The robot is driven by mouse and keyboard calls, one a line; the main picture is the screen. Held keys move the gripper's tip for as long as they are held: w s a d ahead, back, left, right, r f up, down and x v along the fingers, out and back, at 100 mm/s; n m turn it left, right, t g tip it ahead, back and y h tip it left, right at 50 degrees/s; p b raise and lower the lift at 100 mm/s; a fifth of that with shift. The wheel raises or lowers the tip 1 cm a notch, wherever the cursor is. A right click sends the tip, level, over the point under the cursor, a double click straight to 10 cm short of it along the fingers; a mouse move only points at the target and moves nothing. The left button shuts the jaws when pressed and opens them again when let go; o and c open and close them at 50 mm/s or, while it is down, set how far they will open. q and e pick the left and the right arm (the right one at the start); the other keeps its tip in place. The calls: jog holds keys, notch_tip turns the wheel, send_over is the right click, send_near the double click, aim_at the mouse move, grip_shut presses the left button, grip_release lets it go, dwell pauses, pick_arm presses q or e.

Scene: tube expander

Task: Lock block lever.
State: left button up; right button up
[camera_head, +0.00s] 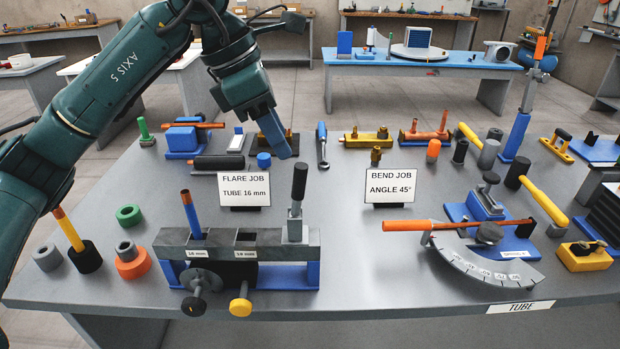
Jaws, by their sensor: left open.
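The grey clamping block (218,242) stands on blue supports near the front of the table, left of centre. The block lever (297,205) stands about upright at the block's right end, with a black handle on top. A blue tube with a copper-coloured end (191,215) stands upright in the block's left part. My left gripper (275,138) hangs above and behind the lever, a little left of its handle, apart from it. Its blue fingers are open and appear empty, one mostly hiding the other. My right gripper is not in view.
A FLARE JOB sign (244,190) stands behind the block, and a BEND JOB sign (390,187) stands right of it. A tube bender (485,235) takes up the right side. Black and yellow knobs (240,304) stick out from the block's front. Table between block and bender is clear.

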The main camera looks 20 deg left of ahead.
aim_at(305, 184)
pick_arm(q)
jog(key=p+x, duration=0.1)
jog(key=x, duration=1)
jog(key=shift+c, duration=0.4)
grip_shut()
